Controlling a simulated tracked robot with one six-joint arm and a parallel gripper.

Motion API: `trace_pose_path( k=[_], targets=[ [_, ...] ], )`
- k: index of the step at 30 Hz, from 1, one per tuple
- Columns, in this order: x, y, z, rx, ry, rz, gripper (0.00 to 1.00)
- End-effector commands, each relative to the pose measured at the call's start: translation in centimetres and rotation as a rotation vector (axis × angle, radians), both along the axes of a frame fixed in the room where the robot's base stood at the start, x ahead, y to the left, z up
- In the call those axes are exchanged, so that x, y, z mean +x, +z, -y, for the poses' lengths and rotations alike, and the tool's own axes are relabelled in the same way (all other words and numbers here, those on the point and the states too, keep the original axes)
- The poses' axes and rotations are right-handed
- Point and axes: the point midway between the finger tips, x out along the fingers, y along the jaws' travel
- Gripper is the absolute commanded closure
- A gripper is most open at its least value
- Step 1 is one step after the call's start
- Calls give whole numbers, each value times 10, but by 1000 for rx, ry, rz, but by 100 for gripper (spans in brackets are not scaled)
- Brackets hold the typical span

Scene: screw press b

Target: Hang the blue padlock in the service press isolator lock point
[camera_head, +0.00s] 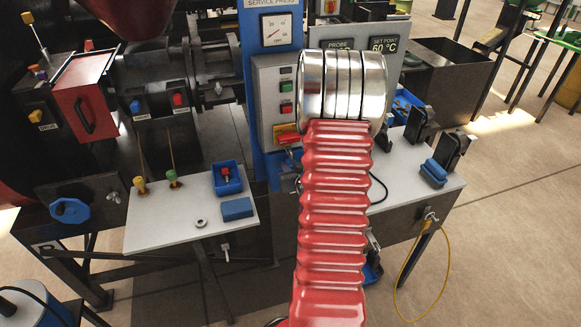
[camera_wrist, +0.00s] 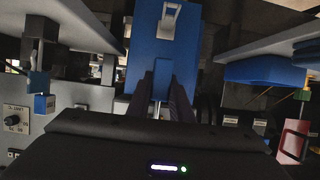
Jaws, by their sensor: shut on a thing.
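In the wrist view my gripper (camera_wrist: 163,82) has its two dark fingers close together over a blue surface (camera_wrist: 152,45) with a pale metal loop at its top. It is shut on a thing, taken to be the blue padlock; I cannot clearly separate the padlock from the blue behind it. In the head view my arm hides the gripper and what it holds. The service press (camera_head: 268,75) is a blue column with a gauge and grey panel. A red-and-yellow switch (camera_head: 287,134), possibly the isolator, sits low on that panel, just left of my arm. Its lock point is too small to make out.
A left side table (camera_head: 165,215) holds a blue tray (camera_head: 228,188), a blue block (camera_head: 237,209) and a ring. The right table (camera_head: 440,187) carries dark brackets. A red box (camera_head: 85,95) stands at left. A yellow cable loop (camera_head: 401,285) hangs at right.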

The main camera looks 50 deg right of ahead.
Motion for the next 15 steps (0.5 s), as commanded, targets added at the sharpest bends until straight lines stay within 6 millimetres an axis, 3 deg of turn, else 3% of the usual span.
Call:
trace_pose_path(
  k=[8, 9, 15],
  targets=[
    [0, 0, 0, 1, -1, -1, 100],
    [0, 0, 0, 1, -1, -1, 79],
    [0, 0, 0, 1, -1, -1, 65]
  ],
)
